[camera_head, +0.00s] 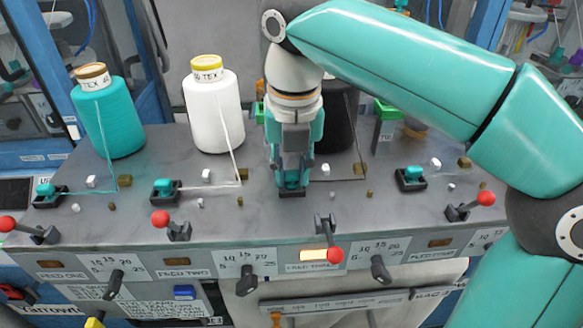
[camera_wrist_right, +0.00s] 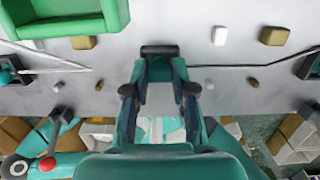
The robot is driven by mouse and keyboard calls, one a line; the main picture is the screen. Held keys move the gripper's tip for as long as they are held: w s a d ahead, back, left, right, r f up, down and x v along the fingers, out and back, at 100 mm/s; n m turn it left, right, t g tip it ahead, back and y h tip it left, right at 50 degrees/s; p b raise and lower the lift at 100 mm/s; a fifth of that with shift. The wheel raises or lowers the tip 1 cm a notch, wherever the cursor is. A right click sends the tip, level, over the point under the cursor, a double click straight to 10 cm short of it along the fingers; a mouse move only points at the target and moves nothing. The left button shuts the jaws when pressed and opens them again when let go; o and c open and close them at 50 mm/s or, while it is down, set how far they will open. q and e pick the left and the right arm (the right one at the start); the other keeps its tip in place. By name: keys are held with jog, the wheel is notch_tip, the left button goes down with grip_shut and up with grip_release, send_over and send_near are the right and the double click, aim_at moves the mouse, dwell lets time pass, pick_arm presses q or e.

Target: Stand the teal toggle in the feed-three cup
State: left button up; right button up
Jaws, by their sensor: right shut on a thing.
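My right gripper (camera_head: 291,180) points down at the feed-three place on the grey machine top, behind the lit feed-three label. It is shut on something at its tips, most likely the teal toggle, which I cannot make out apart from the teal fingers. A small black cup (camera_head: 292,192) shows right at the fingertips. In the wrist view the right gripper (camera_wrist_right: 160,75) reaches up to the dark edge of this cup (camera_wrist_right: 160,49). Whether the toggle stands inside the cup is hidden. My left gripper is not in view.
Teal toggles stand in black cups at feed one (camera_head: 46,188), feed two (camera_head: 165,185) and feed four (camera_head: 411,172). A teal cone (camera_head: 108,115) and a white cone (camera_head: 214,110) stand behind. A red-knobbed lever (camera_head: 335,254) hangs in front. A green bin (camera_wrist_right: 70,15) is near.

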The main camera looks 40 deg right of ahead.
jog(key=shift+f, duration=0.1)
jog(key=o, duration=0.8)
jog(key=r, duration=0.7)
jog(key=shift+s+a+r, duration=0.15)
jog(key=shift+s+a, duration=0.1)
jog(key=shift+s, duration=0.05)
